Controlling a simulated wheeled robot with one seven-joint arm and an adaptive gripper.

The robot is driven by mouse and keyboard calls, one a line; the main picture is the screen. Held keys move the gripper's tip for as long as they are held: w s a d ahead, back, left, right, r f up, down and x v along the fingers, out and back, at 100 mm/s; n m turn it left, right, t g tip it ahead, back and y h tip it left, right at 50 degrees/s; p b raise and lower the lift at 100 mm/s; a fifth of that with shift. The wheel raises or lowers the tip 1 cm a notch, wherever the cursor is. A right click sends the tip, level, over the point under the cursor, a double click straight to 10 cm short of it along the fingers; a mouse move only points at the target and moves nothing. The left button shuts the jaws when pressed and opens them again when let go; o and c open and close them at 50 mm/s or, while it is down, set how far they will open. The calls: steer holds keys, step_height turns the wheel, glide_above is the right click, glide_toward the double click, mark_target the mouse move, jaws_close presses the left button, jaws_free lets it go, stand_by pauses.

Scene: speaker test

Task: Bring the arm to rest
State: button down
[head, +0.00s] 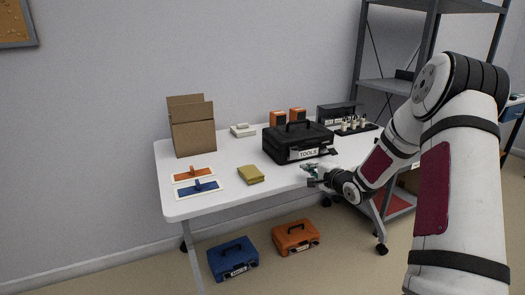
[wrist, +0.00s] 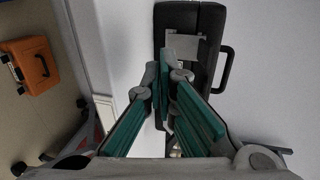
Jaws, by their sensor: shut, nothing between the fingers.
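My gripper (head: 309,174) is at the end of my arm, which reaches in from the right over the front edge of the white table (head: 217,205). In the wrist view its teal-padded fingers (wrist: 165,72) come together at the tips, with nothing held. The black toolbox (head: 285,152) labelled TOOLS stands on the table just behind the gripper. The toolbox also shows beyond the fingertips in the wrist view (wrist: 190,18). I cannot tell whether the fingers touch it.
Blue (head: 232,260) and orange (head: 296,237) cases stand on the floor. A grey shelf (head: 385,86) stands behind my arm.

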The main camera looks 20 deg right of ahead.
steer(key=s+a+r+n+g+h, duration=0.2)
steer(key=s+a+r+n+g, duration=0.2)
steer(key=s+a+r, duration=0.3)
steer(key=s+a+r+n+g+h, duration=0.1)
steer(key=s+a+r+n+g, duration=0.35)
steer(key=s, duration=0.35)
steer(key=s+a+r+n+g+y, duration=0.1)
steer(key=s+a+n+g, duration=0.3)
steer(key=s, duration=0.8)
steer(key=s+a+n+y, duration=0.1)
steer(key=s+a+n, duration=0.1)
steer(key=s+a, duration=0.75)
steer(key=s+a+r+n+g+y, duration=0.1)
steer(key=s+a+n+g, duration=0.15)
steer(key=s, duration=1.15)
step_height(320, 180, up, 24)
steer(key=t+p, duration=0.4)
steer(key=p, duration=1.8)
steer(key=shift+w+f+n+p, duration=0.15)
steer(key=shift+f+n+p, duration=0.15)
steer(key=shift+n, duration=0.1)
steer(key=shift+d, duration=0.15)
